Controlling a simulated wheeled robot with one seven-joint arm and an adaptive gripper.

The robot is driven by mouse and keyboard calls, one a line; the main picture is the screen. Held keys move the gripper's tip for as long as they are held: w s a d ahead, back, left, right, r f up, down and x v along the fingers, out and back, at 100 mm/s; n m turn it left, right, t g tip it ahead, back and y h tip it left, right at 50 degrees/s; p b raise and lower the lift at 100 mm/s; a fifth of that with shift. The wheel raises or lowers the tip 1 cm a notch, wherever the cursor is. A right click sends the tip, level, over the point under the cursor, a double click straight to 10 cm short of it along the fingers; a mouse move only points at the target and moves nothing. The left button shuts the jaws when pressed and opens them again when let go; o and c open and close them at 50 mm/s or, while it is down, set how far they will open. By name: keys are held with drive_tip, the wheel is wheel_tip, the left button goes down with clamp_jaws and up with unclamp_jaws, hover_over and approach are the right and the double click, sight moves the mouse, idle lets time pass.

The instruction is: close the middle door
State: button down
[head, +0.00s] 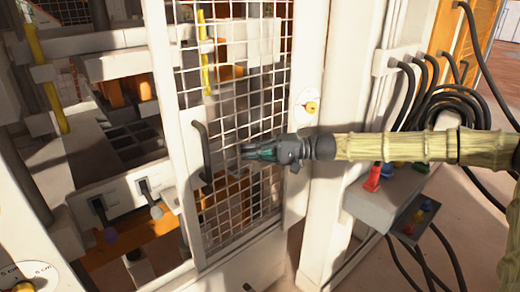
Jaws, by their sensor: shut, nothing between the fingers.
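A mesh door (172,110) with a white frame stands in the middle of the head view. A dark bar handle (203,150) is fixed upright near its left side. To the left of the door there is an opening with no mesh across it, and the machine's inside shows there. I cannot tell for sure whether this is the middle door. My gripper (248,153) is shut and empty. It points left in front of the mesh, to the right of the handle and apart from it in the picture. Whether its tips touch the mesh is unclear.
A white post with a yellow knob (311,107) stands right of the door. A grey control box (385,200) with coloured buttons and several black cables (465,105) are at the right, below and behind my arm. Inside at left are a dark grid (130,140) and yellow rods.

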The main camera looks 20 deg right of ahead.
sight(222, 160)
drive_tip(key=a, duration=0.2)
drive_tip(key=s+a+p, duration=0.1)
drive_tip(key=a, duration=0.2)
drive_tip(key=a+p, duration=0.1)
drive_tip(key=a, duration=0.2)
drive_tip(key=shift+s, duration=0.15)
drive_tip(key=shift+a+f, duration=0.1)
drive_tip(key=shift+f, duration=0.1)
